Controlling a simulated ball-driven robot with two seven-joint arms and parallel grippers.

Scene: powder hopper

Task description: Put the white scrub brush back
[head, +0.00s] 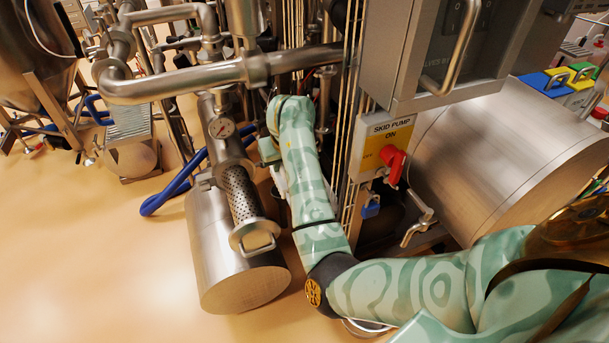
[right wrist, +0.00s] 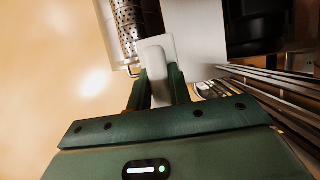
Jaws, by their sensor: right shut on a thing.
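The white scrub brush (right wrist: 155,55) is between the fingers of my right gripper (right wrist: 160,72) in the right wrist view. Its pale block and handle point away from the palm, and any bristles are hidden. My right gripper is shut on it. In the head view my right arm reaches in from the lower right, and its wrist hangs among the pipes beside the perforated strainer. There the gripper is mostly hidden behind the arm, and only a small pale part (head: 279,178) shows below it. My left gripper is not in view.
Thin vertical pipes and the skid pump switch box (head: 380,145) are close on the right. The floor (head: 100,255) at the left is clear.

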